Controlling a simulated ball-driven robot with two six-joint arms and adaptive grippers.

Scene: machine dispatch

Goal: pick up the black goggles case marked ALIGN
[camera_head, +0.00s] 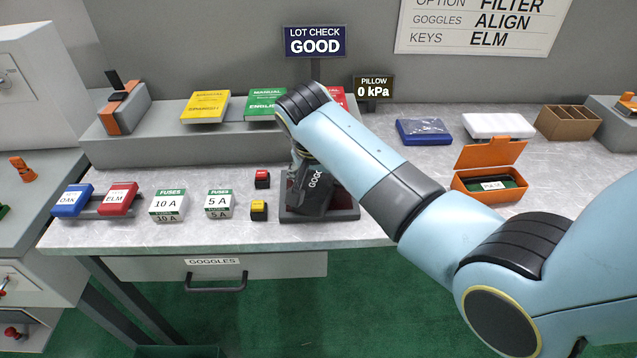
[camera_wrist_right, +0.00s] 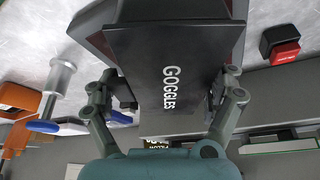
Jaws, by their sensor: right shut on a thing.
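The black goggles case (camera_head: 316,190) is at the front middle of the grey bench, partly hidden by my right arm. The wrist view shows its dark face (camera_wrist_right: 150,45) with the white word GOGGLES; I cannot read ALIGN on it. My right gripper (camera_head: 300,180) is shut on the case, with one finger on each side of it in the wrist view (camera_wrist_right: 168,80). A dark holder with reddish edges (camera_head: 346,213) is under or around the case; whether the case touches it I cannot tell. My left gripper is not in view.
A red block (camera_head: 262,179) and a yellow block (camera_head: 259,210) stand just left of the case. Fuse boxes (camera_head: 218,204) are farther left. Manuals (camera_head: 205,106) lie on a raised ledge behind. An open orange box (camera_head: 489,194) is to the right. A sign reads GOGGLES ALIGN.

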